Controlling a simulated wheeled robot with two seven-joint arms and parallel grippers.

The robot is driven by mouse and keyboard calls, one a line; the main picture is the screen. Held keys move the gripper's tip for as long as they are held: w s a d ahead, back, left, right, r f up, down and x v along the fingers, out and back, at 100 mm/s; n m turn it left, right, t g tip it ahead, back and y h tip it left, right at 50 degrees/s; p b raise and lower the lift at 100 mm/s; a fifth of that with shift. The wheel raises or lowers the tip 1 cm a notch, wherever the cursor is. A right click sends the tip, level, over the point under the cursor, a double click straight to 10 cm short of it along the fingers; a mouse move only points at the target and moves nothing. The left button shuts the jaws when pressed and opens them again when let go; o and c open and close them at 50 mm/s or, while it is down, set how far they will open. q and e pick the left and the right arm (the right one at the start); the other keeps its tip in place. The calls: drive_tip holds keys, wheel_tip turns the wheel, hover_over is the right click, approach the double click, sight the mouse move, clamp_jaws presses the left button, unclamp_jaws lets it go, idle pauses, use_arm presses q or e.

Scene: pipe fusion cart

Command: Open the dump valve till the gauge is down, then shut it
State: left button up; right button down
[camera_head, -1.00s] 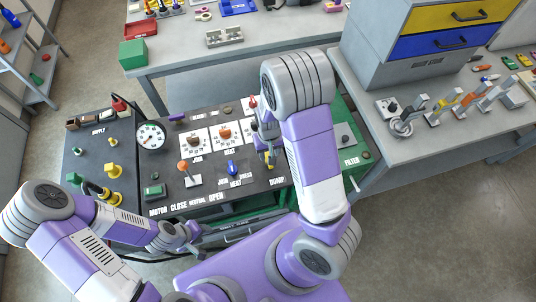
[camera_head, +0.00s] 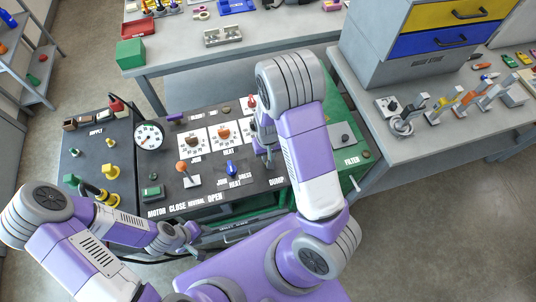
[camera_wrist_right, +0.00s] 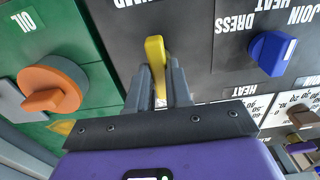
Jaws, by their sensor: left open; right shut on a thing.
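The dump valve's yellow lever (camera_wrist_right: 155,52) stands between the fingers of my right gripper (camera_wrist_right: 160,84) in the right wrist view, its tip beyond them. The gripper is shut on it. In the head view the right gripper (camera_head: 266,150) is above the DUMP label (camera_head: 277,181), and the lever is hidden there. The gauge (camera_head: 149,135) is a white dial at the panel's left; its needle is too small to read surely. My left gripper (camera_head: 188,240) is open and empty in front of the panel's front edge.
An orange-knobbed lever (camera_head: 182,167) and a blue selector (camera_head: 231,168) stand left of the right gripper; the selector (camera_wrist_right: 270,53) also shows in the wrist view. An orange OIL knob (camera_wrist_right: 52,90) is on the green panel. My right forearm covers part of the panel.

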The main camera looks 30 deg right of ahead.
drive_tip(key=n, duration=0.5)
drive_tip(key=n+b, duration=0.1)
drive_tip(key=n, duration=0.8)
drive_tip(key=shift+n, duration=1.9)
drive_tip(key=c, duration=1)
unclamp_jaws()
drive_tip(key=shift+c, duration=0.2)
